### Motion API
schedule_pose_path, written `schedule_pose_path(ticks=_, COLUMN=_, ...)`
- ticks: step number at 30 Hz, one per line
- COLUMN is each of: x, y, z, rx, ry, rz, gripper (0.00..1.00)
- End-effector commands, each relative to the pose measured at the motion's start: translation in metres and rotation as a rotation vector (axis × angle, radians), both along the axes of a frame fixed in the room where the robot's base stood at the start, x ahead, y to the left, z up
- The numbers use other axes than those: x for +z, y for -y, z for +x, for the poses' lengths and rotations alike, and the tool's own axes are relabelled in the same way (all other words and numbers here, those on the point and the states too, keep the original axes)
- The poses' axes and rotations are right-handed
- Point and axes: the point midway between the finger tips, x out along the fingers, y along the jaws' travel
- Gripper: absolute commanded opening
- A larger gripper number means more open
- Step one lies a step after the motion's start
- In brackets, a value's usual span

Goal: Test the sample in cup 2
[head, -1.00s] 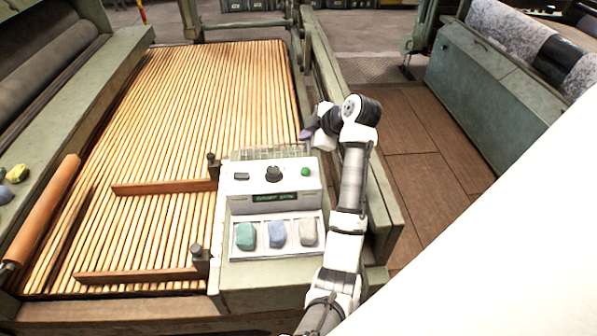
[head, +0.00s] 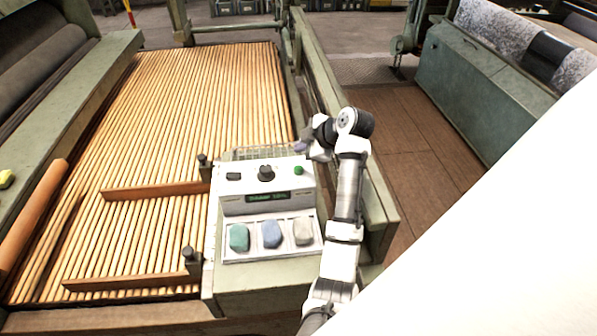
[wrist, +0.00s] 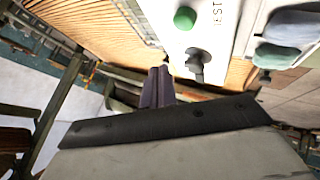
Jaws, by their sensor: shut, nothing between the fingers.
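The tester (head: 268,195) is a pale box with a lit green display (head: 268,197), a dark knob (head: 266,172), a black switch (head: 233,176) and a green button (head: 299,170). Its front tray holds a green lump (head: 239,237), a blue lump (head: 271,234) and a whitish lump (head: 303,231); cup numbers are not readable. My gripper (head: 303,146) hangs just behind the green button's corner. In the wrist view its purple fingers (wrist: 158,87) are together and empty, beside the panel, with the green button (wrist: 185,18) and knob (wrist: 195,62) nearby.
A wire rack (head: 255,153) stands behind the panel. A slatted wooden bed (head: 190,100) with wooden bars (head: 155,190) lies left. A green rail (head: 335,80) runs right of the tester. Plank floor (head: 410,130) is open beyond it.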

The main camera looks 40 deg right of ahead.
Motion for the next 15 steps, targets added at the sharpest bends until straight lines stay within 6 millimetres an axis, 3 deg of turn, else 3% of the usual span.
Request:
schedule_pose_path(ticks=1, x=-0.013, y=0.000, z=0.000, rx=-0.001, ry=-0.001, rz=0.002, gripper=0.00)
schedule_pose_path(ticks=6, x=-0.036, y=0.000, z=0.000, rx=-0.001, ry=0.001, rz=0.002, gripper=0.00)
schedule_pose_path(ticks=15, x=-0.046, y=0.000, z=0.000, rx=-0.001, ry=0.001, rz=0.000, gripper=0.00)
